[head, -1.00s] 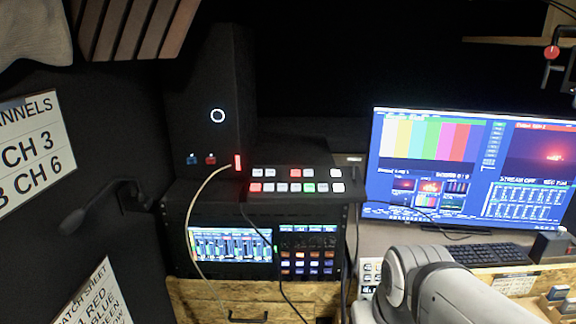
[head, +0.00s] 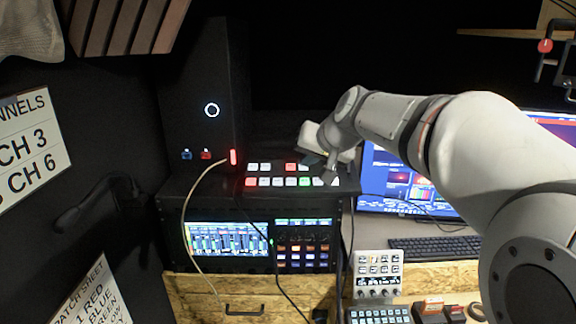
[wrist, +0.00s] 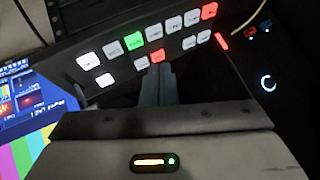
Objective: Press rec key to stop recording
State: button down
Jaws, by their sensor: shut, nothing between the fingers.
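A black switcher panel (head: 340,187) sits on top of the rack, with two rows of lit keys. A red key (head: 290,167) glows in the shorter far row; it also shows in the wrist view (wrist: 157,56). The other row has a green key (head: 304,182) and a red key at its left end (head: 251,182). The labels are too small to read. My gripper (head: 309,160) is shut and empty over the panel's far side. In the wrist view my fingertips (wrist: 158,70) point at the far-row red key, very close. I cannot tell whether they touch it.
A black tower (head: 205,95) with a ring light stands behind at the left. A pale cable (head: 190,220) plugs in by a red light and hangs down left of the panel. The monitor (head: 385,180) and keyboard (head: 430,248) are at the right, partly behind my arm.

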notch_tip(320, 180, up, 5)
jog(key=t+y, duration=0.1)
jog(key=t, duration=0.1)
send_over(291, 167)
jog(key=s, duration=0.4)
jog(key=shift+w+d, duration=0.2)
jog(key=shift+d, duration=0.05)
jog(key=shift+f, duration=0.1)
jog(key=f+b, duration=0.1)
jog(key=f, duration=0.1)
jog(key=w+f+b, duration=0.1)
jog(key=f+b, duration=0.1)
jog(key=f, duration=0.1)
jog(key=f+b, duration=0.2)
jog(key=shift+w+f, duration=0.35)
jog(key=shift+w, duration=0.05)
jog(key=shift+w+f+b, duration=0.15)
jog(key=shift+f+b, duration=0.2)
jog(key=shift+b, duration=0.3)
jog(key=shift+f, duration=0.15)
jog(key=shift+w+f+b, duration=0.1)
jog(key=shift+f+b, duration=0.2)
jog(key=shift+b, duration=0.2)
